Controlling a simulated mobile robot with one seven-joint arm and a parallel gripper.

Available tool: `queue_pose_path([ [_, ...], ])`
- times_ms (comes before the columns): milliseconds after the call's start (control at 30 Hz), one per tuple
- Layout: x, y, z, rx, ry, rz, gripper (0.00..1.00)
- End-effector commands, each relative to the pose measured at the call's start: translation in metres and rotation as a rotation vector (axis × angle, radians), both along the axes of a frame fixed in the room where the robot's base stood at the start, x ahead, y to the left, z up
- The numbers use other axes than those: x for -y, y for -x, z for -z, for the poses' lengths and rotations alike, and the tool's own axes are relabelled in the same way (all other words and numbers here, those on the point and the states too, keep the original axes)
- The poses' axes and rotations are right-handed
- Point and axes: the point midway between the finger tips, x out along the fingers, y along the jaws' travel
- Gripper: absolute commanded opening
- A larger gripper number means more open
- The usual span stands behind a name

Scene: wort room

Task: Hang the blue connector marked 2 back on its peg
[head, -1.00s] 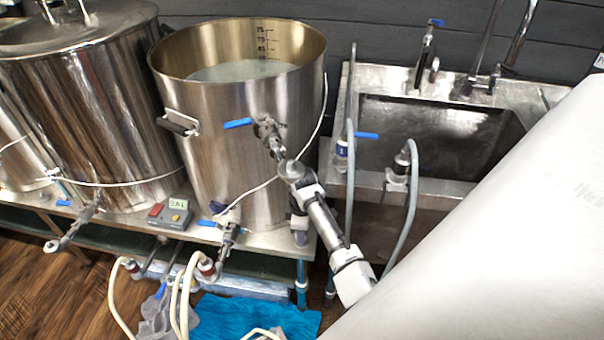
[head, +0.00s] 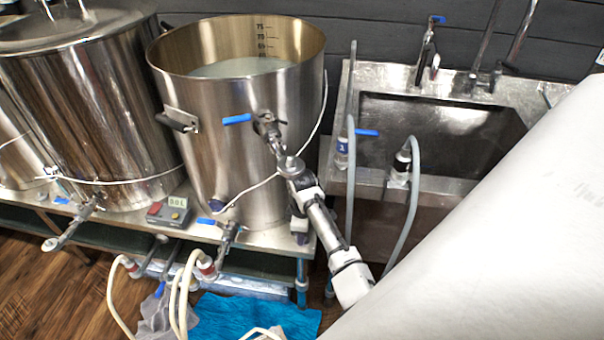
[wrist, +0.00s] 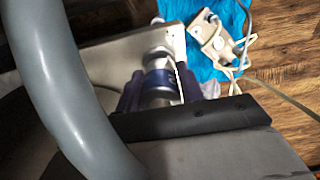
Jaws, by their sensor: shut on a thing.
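In the wrist view my gripper (wrist: 160,92) is shut on a metal connector with a dark blue band (wrist: 162,84), seen between two purple fingers. I cannot read a number on it. A thick grey hose (wrist: 62,80) passes close to the camera on the left. In the head view my gripper (head: 299,226) shows small and purple beside my arm, above the corner of the steel bench. The held connector is largely hidden there. A blue-banded connector that appears marked 1 (head: 341,151) hangs upright at the sink's left edge. I cannot single out an empty peg.
A big kettle (head: 235,150) with a protruding valve (head: 268,128) stands close left of my arm. Another grey hose with a dark-topped connector (head: 402,160) hangs at the sink (head: 440,125). A blue cloth (head: 255,315) and pale hoses (head: 185,290) lie low in front.

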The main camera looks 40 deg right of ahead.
Motion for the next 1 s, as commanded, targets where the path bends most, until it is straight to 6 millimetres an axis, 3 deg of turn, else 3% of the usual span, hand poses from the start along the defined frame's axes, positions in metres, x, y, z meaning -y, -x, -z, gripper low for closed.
queue_pose_path([
  [100, 0.0, -0.0001, 0.0029, 0.0, 0.0, 0.0, 0.06],
  [167, -0.0001, -0.0001, 0.0041, 0.0, 0.0, 0.0, 0.0],
  [433, -0.0003, -0.0002, 0.0094, 0.001, -0.001, -0.001, 0.0],
  [467, -0.0001, -0.0002, 0.0088, 0.001, -0.001, -0.001, 0.37],
  [633, -0.0003, -0.0002, 0.0086, 0.0, 0.0, -0.001, 0.6],
  [1000, -0.0001, -0.0006, 0.0021, 0.001, 0.0, -0.001, 0.6],
])
